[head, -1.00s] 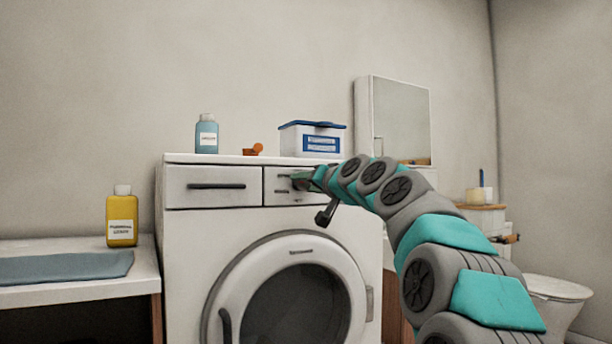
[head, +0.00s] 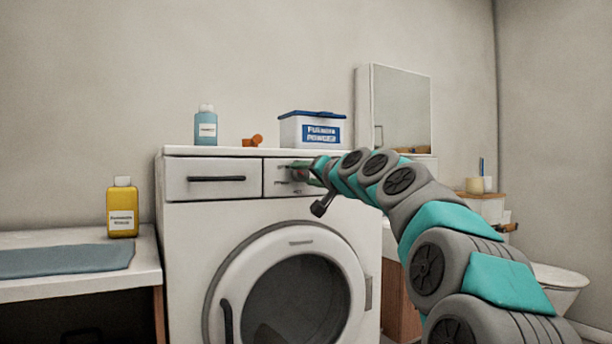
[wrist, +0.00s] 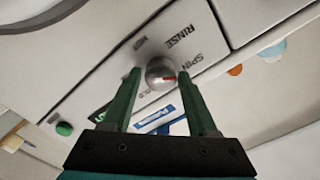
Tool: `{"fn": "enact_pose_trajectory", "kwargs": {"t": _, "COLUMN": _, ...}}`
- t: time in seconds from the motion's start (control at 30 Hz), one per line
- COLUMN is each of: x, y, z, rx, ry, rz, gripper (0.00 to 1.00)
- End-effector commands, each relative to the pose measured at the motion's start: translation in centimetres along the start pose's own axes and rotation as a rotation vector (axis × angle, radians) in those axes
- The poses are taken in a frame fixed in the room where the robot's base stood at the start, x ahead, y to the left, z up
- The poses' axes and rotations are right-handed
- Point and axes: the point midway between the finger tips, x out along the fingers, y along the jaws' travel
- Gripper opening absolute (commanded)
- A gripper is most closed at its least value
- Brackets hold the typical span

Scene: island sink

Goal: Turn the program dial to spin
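The program dial (wrist: 160,73) is a small round grey knob on the washing machine's (head: 228,225) front panel. In the wrist view its red mark points right, near the word SPIN; RINSE is printed above that. I cannot tell whether the mark lines up exactly with SPIN. My gripper (wrist: 161,69) is open, with one green finger on each side of the dial and a small gap showing at each side. In the head view my gripper (head: 303,170) is at the panel's upper right, and the dial is hidden there.
A blue bottle (head: 206,128), an orange scoop (head: 253,141) and a white box with a blue lid (head: 312,131) stand on the machine. A yellow bottle (head: 123,212) stands on the counter at left. A green button (wrist: 64,129) shows on the panel.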

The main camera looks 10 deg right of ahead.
Motion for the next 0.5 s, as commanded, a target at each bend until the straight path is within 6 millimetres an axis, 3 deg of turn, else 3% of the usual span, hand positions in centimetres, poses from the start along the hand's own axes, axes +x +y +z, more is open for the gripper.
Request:
{"fn": "enact_pose_trajectory", "kwargs": {"t": 0.13, "x": 0.01, "y": -0.02, "z": 0.02, "rx": -0.001, "ry": 0.000, "rz": 0.000, "gripper": 0.77}}
{"fn": "enact_pose_trajectory", "kwargs": {"t": 0.5, "x": -0.20, "y": -0.01, "z": 0.04, "rx": -0.001, "ry": -0.001, "rz": 0.000, "gripper": 0.78}}
